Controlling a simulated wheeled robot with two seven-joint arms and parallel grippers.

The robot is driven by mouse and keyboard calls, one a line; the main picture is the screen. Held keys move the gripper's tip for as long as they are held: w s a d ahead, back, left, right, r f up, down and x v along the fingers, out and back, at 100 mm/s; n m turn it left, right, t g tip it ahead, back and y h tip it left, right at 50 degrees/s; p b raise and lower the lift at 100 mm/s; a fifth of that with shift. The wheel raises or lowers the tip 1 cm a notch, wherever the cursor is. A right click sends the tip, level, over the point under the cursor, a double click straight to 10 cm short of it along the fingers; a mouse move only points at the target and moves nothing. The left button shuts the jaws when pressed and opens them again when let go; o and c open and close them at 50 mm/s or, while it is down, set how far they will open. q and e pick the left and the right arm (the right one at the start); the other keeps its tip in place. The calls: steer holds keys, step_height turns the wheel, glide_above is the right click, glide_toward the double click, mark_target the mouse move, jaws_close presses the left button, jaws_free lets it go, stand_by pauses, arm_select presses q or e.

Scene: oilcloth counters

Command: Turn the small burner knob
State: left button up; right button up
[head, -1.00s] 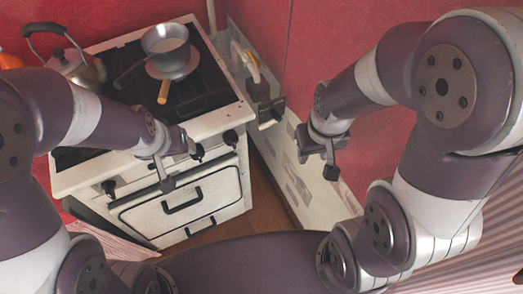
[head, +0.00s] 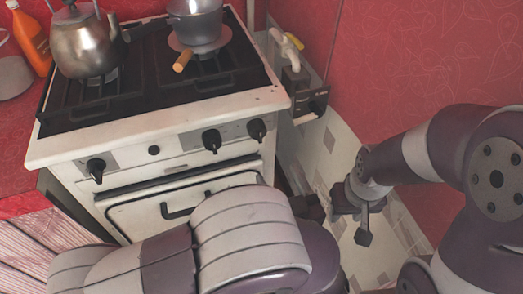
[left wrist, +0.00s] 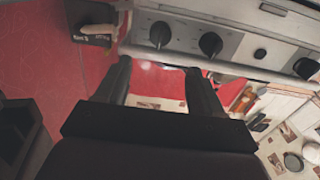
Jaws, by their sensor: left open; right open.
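The stove front (head: 180,135) carries three black knobs: a left one (head: 96,169), a middle one (head: 211,140) and a right one (head: 257,130). A small round black button (head: 154,150) sits between the left and middle knobs. No label shows which is the small burner's. My left gripper (head: 311,207) is partly hidden behind its own arm, low at the stove's right. In the left wrist view its fingers (left wrist: 159,72) are open and empty, apart from the right knob (left wrist: 160,34) and middle knob (left wrist: 210,44). My right gripper (head: 364,217) is open and empty near the wall.
A kettle (head: 83,45) and a pot (head: 197,24) stand on the stove top. A wooden handle (head: 183,61) sticks out toward the front edge. A dark wall fixture (head: 312,99) is right of the stove. An oven handle (head: 181,211) lies below the knobs. An orange bottle (head: 30,40) stands left.

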mark_target(261, 137)
arm_select(q)
steer(key=b+x, duration=0.2)
steer(key=x, duration=0.9)
steer(key=shift+w+a+b, duration=0.1)
steer(key=shift+w+b, duration=0.05)
steer(key=shift+b, duration=0.2)
steer(key=shift+w+a, duration=0.1)
steer(key=shift+w, duration=0.35)
steer(key=c, duration=1)
steer(key=shift+r, duration=0.1)
